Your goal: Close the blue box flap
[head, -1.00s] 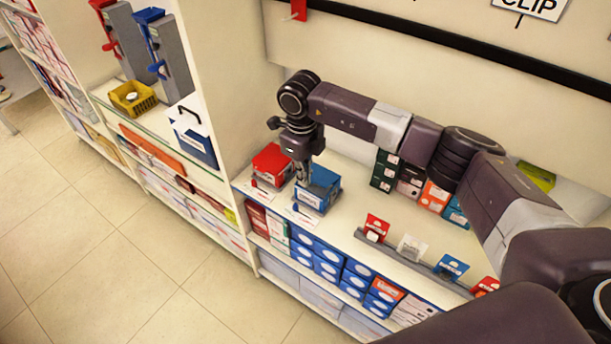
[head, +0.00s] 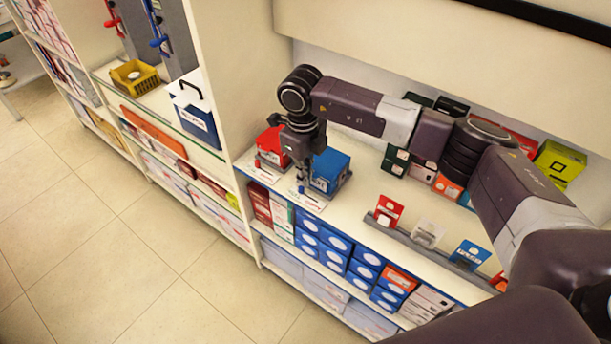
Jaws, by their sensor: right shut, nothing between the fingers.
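The blue box (head: 332,164) stands on the shelf, with a white card in front of it. Its flap cannot be told clearly at this size, partly because my right gripper covers its left front side. My right gripper (head: 302,183) points down, its fingers shut and empty, at the front left of the blue box. Whether it touches the box cannot be told. My left gripper is not in view.
A red box (head: 269,147) stands just left of my right gripper, near a white upright panel. Small cards (head: 388,211) stand in a grey rail to the right. Several cartons (head: 395,160) stand behind. Bare shelf lies between the blue box and the rail.

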